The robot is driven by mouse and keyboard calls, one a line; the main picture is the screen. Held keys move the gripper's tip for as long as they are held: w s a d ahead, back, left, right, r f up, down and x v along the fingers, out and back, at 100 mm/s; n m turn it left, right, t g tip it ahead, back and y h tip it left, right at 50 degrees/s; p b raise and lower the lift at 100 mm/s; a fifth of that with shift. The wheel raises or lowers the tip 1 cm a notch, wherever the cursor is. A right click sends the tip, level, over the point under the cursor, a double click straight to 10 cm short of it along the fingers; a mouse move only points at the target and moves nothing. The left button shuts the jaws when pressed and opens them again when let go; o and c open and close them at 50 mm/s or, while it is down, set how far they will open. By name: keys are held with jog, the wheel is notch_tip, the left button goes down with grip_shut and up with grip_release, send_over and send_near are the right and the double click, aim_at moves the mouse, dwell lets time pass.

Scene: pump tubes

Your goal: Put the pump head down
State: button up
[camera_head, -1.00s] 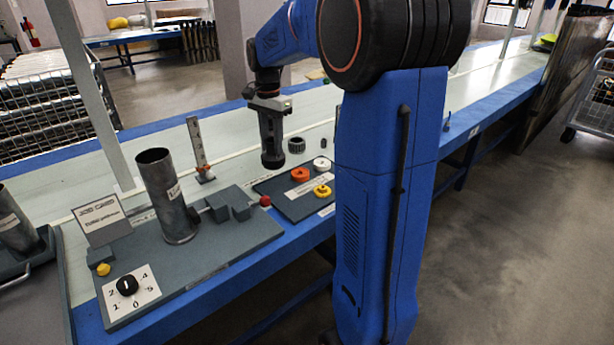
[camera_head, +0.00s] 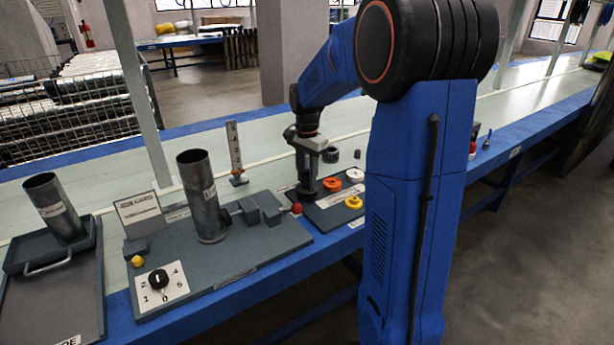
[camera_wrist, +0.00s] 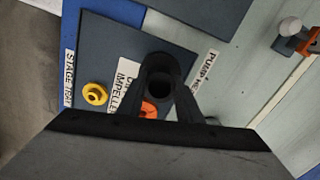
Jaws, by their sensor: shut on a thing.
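My gripper (camera_head: 308,152) is shut on the dark, upright pump head (camera_head: 307,183) in the head view. The pump head is over the left part of the dark grey stage tray (camera_head: 328,216), beside the impellers. I cannot tell whether its base touches the tray. In the wrist view, a dark round part of the pump head (camera_wrist: 160,88) shows above the tray's label end and partly hides an orange impeller (camera_wrist: 149,109). A yellow impeller (camera_wrist: 95,94) lies clear to the left.
A grey base plate (camera_head: 235,262) left of the tray carries a tall metal cylinder (camera_head: 203,200), a red-knobbed lever (camera_head: 296,208) and a black dial (camera_head: 159,280). A dark notched ring (camera_head: 331,155) stands behind the tray. Pale bench surface behind is mostly clear.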

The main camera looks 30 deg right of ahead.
jog(key=shift+f, duration=0.1)
jog(key=o, duration=1.2)
notch_tip(320, 180, up, 12)
jog(key=s+a+n+t, duration=0.2)
jog(key=s+a+n, duration=0.6)
jog(key=s, duration=0.7)
jog(key=s+a+f+n+t, duration=0.1)
jog(key=s+a+f+n, duration=0.1)
jog(key=s, duration=0.3)
jog(key=s+a+f+n+t, duration=0.1)
jog(key=s+a+f+n, duration=0.1)
jog(key=s, duration=0.3)
jog(key=s+a+f+n, duration=0.2)
jog(key=s+f+n, duration=0.1)
jog(key=s, duration=0.3)
jog(key=shift+s+a+f+t, duration=0.1)
jog(key=shift+a+t, duration=0.2)
jog(key=shift+t, duration=0.1)
